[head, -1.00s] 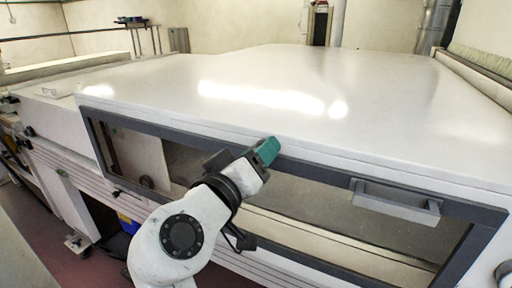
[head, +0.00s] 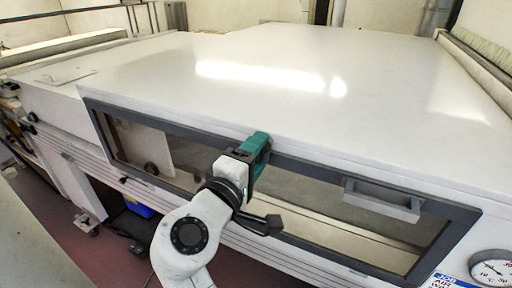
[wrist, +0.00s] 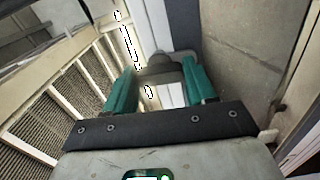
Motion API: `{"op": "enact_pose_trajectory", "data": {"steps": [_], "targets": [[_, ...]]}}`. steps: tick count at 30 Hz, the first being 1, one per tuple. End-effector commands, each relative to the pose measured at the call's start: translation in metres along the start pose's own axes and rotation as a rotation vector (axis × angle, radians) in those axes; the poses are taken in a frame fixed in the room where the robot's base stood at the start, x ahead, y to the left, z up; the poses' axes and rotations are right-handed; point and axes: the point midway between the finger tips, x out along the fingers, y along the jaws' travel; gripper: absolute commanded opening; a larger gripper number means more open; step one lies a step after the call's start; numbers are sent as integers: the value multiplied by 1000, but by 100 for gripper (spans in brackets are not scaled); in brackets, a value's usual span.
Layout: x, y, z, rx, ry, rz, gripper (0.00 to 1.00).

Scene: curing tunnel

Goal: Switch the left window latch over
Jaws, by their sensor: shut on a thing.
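The left window latch (wrist: 165,66) shows in the wrist view as a dark grey piece with a rounded end, between my green fingertips beside the grey window frame. My gripper (wrist: 162,88) is shut on it, with one finger on each side. In the head view my gripper (head: 258,146) is at the upper rail of the dark window frame (head: 330,172), left of the middle of the window. There the gripper hides the latch, so I cannot tell its full angle.
A grey bar handle (head: 383,199) sticks out from the frame on the right. The broad white tunnel top (head: 270,90) is clear. A round gauge (head: 492,270) is at lower right.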

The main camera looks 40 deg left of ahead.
Motion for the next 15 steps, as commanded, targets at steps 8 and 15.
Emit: {"op": "enact_pose_trajectory", "data": {"steps": [8, 15], "targets": [[0, 0, 0, -73, 2, -1, 25], [0, -1, -1, -85, 2, -1, 25]]}}
